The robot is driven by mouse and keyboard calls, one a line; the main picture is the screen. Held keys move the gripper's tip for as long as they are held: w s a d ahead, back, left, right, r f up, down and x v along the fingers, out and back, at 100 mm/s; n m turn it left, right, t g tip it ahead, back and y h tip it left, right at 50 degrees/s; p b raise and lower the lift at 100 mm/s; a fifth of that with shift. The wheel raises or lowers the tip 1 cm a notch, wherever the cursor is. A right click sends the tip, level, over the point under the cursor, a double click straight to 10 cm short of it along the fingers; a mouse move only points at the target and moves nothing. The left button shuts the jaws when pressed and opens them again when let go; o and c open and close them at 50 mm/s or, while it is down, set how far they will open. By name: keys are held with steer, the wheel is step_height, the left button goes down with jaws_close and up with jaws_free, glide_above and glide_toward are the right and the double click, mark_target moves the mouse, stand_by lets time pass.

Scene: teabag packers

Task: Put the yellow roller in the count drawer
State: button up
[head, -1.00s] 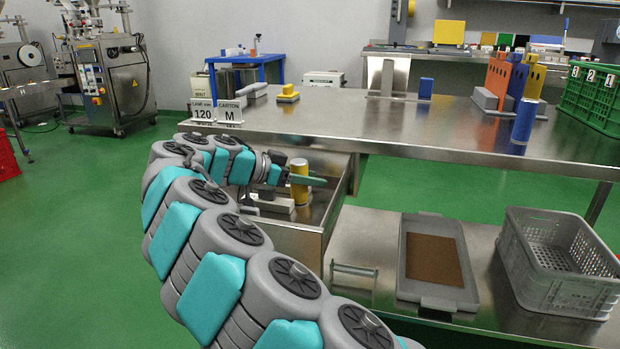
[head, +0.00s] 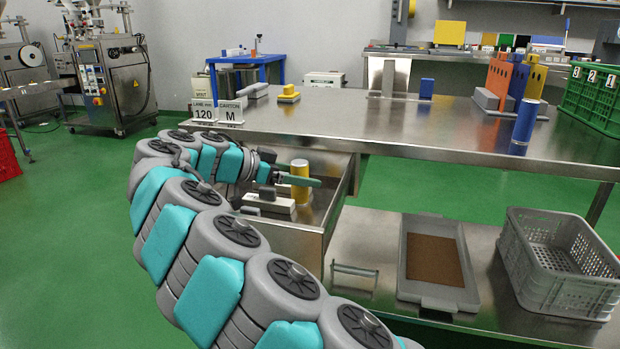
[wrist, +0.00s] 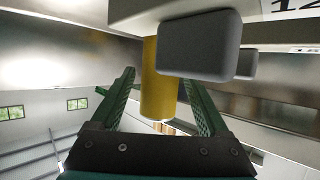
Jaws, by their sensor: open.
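The yellow roller (head: 299,168) stands upright inside the open drawer (head: 285,238) under the steel table. It also shows in the wrist view (wrist: 158,85), in the gap between my two green fingers. My gripper (head: 303,181) is open in the drawer, with one finger crossing in front of the roller in the head view. In the wrist view my gripper (wrist: 160,80) has a finger on each side of the roller, with visible space at the sides. The far finger is hidden in the head view.
Grey and white blocks (head: 268,204) lie in the drawer beside the roller; a grey block (wrist: 198,46) looms close in the wrist view. The tabletop (head: 380,122) is above. A grey tray (head: 440,295) and grey crate (head: 560,285) stand on the lower shelf.

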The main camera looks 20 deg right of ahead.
steer(key=v, duration=0.9)
steer(key=shift+a+p, duration=0.2)
steer(key=shift+p, duration=0.15)
steer(key=shift+s, duration=0.1)
